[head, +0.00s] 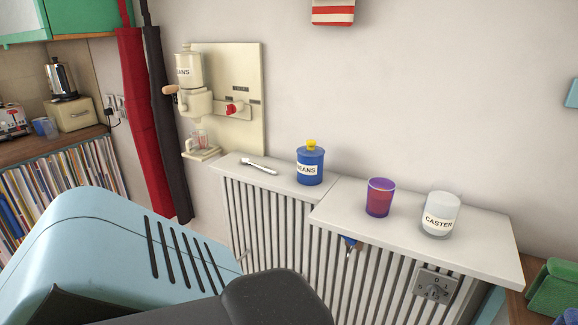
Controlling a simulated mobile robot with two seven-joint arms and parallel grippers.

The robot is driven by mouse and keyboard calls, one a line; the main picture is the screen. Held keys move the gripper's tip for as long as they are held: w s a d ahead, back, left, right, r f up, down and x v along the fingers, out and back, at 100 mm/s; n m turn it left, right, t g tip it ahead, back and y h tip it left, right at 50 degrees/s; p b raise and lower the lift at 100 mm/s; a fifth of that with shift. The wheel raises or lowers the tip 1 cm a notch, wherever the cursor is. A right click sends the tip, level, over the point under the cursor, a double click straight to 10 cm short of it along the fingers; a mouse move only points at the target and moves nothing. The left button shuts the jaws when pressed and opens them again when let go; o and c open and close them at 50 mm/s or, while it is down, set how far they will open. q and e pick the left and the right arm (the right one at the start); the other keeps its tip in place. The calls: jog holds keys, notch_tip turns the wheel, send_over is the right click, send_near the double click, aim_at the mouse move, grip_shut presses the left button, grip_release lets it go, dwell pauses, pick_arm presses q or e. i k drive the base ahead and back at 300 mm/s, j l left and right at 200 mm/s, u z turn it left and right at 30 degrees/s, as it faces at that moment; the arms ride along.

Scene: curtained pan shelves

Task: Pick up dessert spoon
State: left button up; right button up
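A small pale spoon (260,166), which looks like the dessert spoon, lies on the left part of the white shelf top (288,182) above a ribbed radiator. It lies to the left of a blue jar (310,168) with a yellow knob. Nothing touches the spoon, and it is fully visible. Neither my left nor my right gripper can be made out in the head view. Large near shapes at the bottom hide the lower left and lower middle of the view.
A purple-red glass (379,198) and a white jar labelled CASTER (440,214) stand on the right part of the shelf. A wall-mounted bean grinder (190,85) hangs just behind and left of the spoon. Red (146,130) and dark (168,130) cloths hang at left.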

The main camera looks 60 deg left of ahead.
aim_at(244, 161)
jog(key=u, duration=0.4)
jog(key=k+u, duration=0.1)
jog(key=u, duration=0.7)
jog(key=j+u, duration=0.1)
jog(key=u, duration=0.35)
jog(key=k+u, duration=0.1)
jog(key=u, duration=0.3)
